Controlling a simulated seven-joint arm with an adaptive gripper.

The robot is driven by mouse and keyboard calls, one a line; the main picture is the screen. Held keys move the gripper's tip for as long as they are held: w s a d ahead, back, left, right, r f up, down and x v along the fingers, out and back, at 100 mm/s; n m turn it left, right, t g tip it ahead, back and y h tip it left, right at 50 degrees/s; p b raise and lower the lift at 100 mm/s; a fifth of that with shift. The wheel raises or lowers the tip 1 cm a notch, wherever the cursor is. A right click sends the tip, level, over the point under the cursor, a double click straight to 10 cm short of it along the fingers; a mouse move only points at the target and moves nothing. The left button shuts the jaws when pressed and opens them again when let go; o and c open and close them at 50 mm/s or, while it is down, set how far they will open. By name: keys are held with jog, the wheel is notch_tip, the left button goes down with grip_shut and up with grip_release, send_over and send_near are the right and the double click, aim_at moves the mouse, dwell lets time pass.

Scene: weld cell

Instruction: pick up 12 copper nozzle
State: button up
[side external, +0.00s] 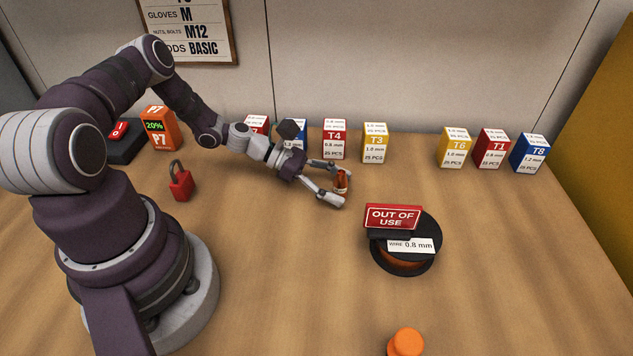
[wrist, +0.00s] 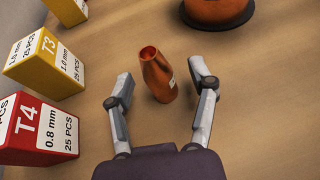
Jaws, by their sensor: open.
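The copper nozzle (wrist: 158,76) stands on the wooden table in the wrist view, a tapered copper piece with an open top and a white label on its right side. Its label is too small to read. My gripper (wrist: 163,80) is open, with one finger on each side of the nozzle. Gaps show between the nozzle and both fingers in the wrist view. In the side external view the nozzle (side external: 341,181) shows between the fingertips of my gripper (side external: 337,185), partly hidden by the nearer finger.
A wire spool (side external: 408,258) with an "OUT OF USE" sign (side external: 392,217) lies right of my gripper. Boxes T4 (side external: 335,140) and T3 (side external: 375,143) stand behind; T6, T1 and T8 (side external: 528,154) stand farther right.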

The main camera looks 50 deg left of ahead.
jog(key=shift+w+d+f, duration=0.1)
jog(key=shift+w+d, duration=0.05)
jog(key=shift+d, duration=0.1)
grip_shut()
dwell(0.3)
